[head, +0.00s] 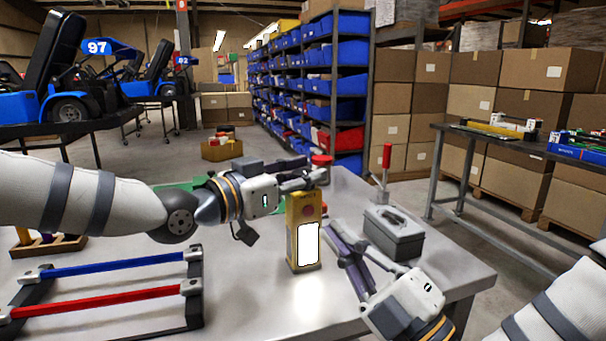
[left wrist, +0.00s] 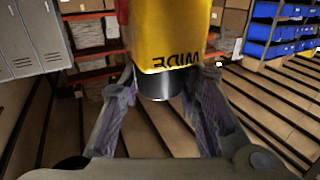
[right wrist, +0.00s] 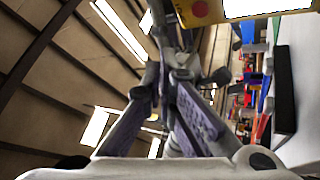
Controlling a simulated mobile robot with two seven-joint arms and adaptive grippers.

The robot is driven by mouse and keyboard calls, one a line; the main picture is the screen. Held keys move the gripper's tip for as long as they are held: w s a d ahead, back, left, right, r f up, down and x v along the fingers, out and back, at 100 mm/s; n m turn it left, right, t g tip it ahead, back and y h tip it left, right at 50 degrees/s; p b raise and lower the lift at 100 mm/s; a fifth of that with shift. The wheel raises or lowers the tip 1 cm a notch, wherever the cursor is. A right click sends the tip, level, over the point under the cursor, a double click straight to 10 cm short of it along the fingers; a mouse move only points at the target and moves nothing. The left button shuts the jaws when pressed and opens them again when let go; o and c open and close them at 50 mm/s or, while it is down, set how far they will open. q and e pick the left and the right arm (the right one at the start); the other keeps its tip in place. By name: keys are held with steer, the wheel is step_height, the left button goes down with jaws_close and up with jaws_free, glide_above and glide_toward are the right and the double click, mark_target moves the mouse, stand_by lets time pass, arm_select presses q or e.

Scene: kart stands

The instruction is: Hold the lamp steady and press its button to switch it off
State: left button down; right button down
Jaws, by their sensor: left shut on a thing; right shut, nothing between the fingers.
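The yellow lamp (head: 291,240) is upright at the middle of the grey table, its white front panel (head: 308,244) brightly lit. A round red button (head: 308,210) sits above the panel. My left gripper (head: 306,181) is shut on the lamp's top; the left wrist view shows a dark neck (left wrist: 158,86) between the fingers, below the yellow body (left wrist: 172,35). My right gripper (head: 347,246) is shut and empty, just right of the lamp and lower than the button. In the right wrist view the button (right wrist: 200,8) is beyond its fingertips (right wrist: 168,72); contact with the lamp is not clear.
A grey toolbox (head: 393,235) stands close to the right of my right gripper. A rack with blue and red bars (head: 110,265) lies at the front left. A red-handled clamp (head: 386,160) is behind the toolbox. Bare table (head: 255,300) lies in front of the lamp.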

mark_target(303, 228)
arm_select(q)
steer(key=shift+f, duration=0.1)
arm_select(e)
steer(key=w+a+f+n+g+y, duration=0.1)
steer(key=w+a+n+g+y, duration=0.2)
steer(key=n, duration=0.4)
steer(key=w+g+y, duration=0.1)
steer(key=w, duration=0.1)
steer(key=shift+w+a+f+n, duration=0.15)
steer(key=shift+w+f+n, duration=0.15)
steer(key=shift+f, duration=0.1)
stand_by(0.9)
steer(key=shift+w+a, duration=0.15)
steer(key=shift+w, duration=0.25)
steer(key=shift+w, duration=0.15)
stand_by(0.4)
steer(key=shift+s+d, duration=0.2)
steer(key=shift+s, duration=0.35)
